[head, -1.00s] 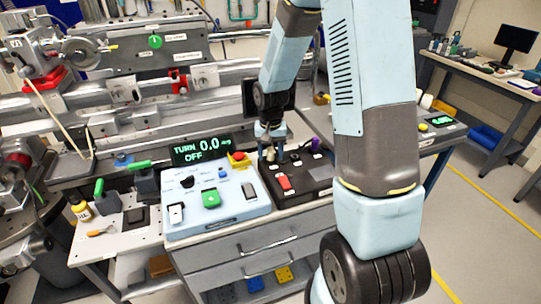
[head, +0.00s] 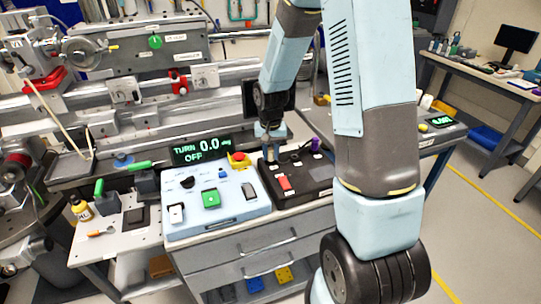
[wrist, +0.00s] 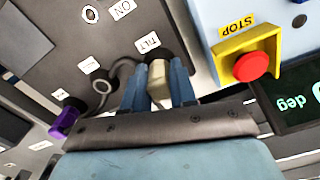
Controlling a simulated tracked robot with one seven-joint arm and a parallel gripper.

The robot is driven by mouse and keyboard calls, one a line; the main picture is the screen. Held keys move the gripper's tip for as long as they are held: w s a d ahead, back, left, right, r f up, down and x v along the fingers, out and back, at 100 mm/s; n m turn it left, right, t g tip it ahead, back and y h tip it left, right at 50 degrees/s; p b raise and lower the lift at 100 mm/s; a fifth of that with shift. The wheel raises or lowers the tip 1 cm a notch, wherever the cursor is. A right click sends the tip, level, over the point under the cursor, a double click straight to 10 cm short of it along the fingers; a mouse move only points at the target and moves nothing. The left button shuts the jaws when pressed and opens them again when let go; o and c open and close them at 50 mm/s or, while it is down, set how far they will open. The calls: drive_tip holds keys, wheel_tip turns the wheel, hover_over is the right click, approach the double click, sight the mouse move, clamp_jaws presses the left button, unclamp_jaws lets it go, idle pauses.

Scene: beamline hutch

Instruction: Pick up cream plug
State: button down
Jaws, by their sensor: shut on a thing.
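The cream plug (wrist: 157,78) is between the two blue fingers of my gripper (wrist: 158,92) in the wrist view, beside the TILT label. My gripper is shut on it. In the head view my gripper (head: 269,146) is low over the back left part of the black control box (head: 296,182), and the fingers largely hide the plug. The box also shows in the wrist view (wrist: 110,50). I cannot tell whether the plug is still seated in the box.
A purple plug (wrist: 64,122) and a dark cable (wrist: 121,72) are near the gripper. The pale blue panel (head: 228,213) with its red stop button (wrist: 250,66) stands close beside the box. A green-lit display (head: 201,150) stands behind the panel.

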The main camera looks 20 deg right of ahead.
sight(270, 149)
drive_tip(key=shift+r, duration=0.1)
drive_tip(key=shift+r, duration=0.3)
wheel_tip(270, 149, up, 2)
drive_tip(key=shift+r, duration=0.2)
drive_tip(key=s+r, duration=0.9)
drive_tip(key=s, duration=0.5)
drive_tip(key=shift+d+r, duration=0.3)
drive_tip(key=shift+r, duration=0.1)
